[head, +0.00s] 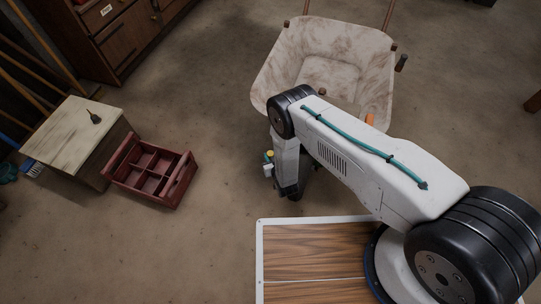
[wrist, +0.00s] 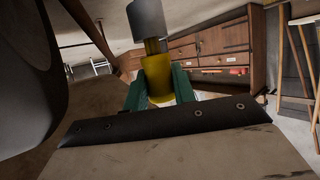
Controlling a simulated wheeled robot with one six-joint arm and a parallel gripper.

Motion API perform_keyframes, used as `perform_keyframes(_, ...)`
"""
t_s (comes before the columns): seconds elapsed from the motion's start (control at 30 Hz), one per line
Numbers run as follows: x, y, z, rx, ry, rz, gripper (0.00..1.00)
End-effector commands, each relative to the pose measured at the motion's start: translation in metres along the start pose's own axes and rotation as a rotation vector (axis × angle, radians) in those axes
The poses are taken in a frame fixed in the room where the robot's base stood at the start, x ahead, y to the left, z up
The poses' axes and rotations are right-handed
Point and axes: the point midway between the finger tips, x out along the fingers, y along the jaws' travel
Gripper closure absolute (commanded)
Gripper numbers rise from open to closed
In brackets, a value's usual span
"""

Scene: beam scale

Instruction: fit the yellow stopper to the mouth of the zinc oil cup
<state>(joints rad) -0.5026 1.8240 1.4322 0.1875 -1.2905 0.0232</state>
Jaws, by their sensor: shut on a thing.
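The yellow stopper (wrist: 158,80) is between the green fingers of my gripper (wrist: 159,92) in the wrist view. The jaws are shut on its wide part, and a narrower part points away from them. A grey cylinder (wrist: 146,18) meets that narrow part at the top. I cannot tell whether it belongs to the stopper. In the head view, a small yellow patch (head: 269,154) shows beside the end of my arm, clear of the red crate. I cannot make out the zinc oil cup for certain.
The red crate (head: 128,190) with compartments stands on the floor at left. A wooden box (head: 65,133) beside it bears a small dark object (head: 94,117). A wheelbarrow (head: 269,77) stands behind my arm. The floor between crate and arm is clear.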

Motion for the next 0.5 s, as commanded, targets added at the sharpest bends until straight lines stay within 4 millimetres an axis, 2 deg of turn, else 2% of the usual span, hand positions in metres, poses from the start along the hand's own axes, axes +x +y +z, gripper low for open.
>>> perform_keyframes(0.5,0.006,0.0,0.014,0.0,0.0,0.0,0.96)
